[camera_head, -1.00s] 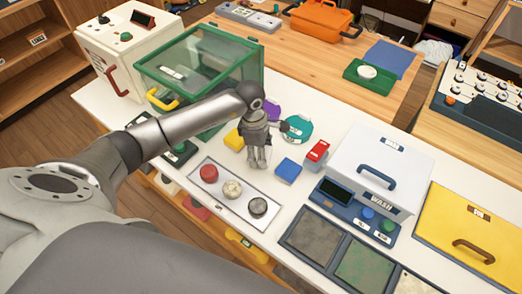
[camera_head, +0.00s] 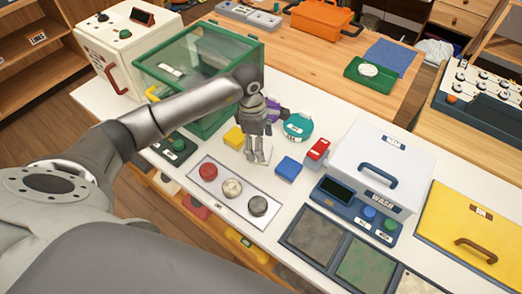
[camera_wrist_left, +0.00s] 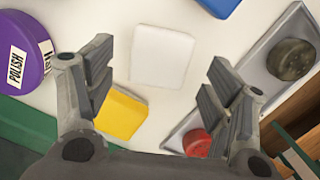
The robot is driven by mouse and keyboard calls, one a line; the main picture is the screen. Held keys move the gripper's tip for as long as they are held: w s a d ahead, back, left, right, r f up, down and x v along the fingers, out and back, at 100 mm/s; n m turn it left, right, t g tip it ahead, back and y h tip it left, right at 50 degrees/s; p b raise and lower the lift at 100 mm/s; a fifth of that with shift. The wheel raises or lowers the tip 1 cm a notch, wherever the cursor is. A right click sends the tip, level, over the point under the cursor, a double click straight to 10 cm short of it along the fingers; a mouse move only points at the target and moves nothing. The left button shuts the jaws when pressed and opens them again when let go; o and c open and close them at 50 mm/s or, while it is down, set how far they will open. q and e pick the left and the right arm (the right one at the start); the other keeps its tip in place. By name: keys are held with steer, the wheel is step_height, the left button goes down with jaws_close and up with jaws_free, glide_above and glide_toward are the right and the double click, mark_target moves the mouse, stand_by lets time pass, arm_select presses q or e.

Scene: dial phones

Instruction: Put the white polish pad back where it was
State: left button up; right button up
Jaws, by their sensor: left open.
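The white polish pad (camera_wrist_left: 162,56) is a rounded square that lies flat on the white tabletop in the left wrist view. My left gripper (camera_wrist_left: 163,82) is open and empty, with its fingers spread to either side below the pad in that picture. In the head view the left gripper (camera_head: 256,154) points down at the table between the yellow pad (camera_head: 234,138) and the blue pad (camera_head: 289,169). It largely hides the white pad there. The purple tin marked POLISH (camera_wrist_left: 22,55) stands at the left of the wrist view. My right gripper is not in view.
A grey tray (camera_head: 216,202) with red, cream and dark round pieces lies in front of the gripper. A green-framed glass case (camera_head: 190,65) stands behind left. A teal round tin (camera_head: 298,127), a red block (camera_head: 317,150) and the white WASH box (camera_head: 375,165) are to the right.

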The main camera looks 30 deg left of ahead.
arm_select(q)
step_height(320, 180, up, 8)
steer(key=a+b, duration=0.1)
steer(key=shift+s+b, duration=0.15)
steer(key=shift+b, duration=0.15)
steer(key=shift+s, duration=0.1)
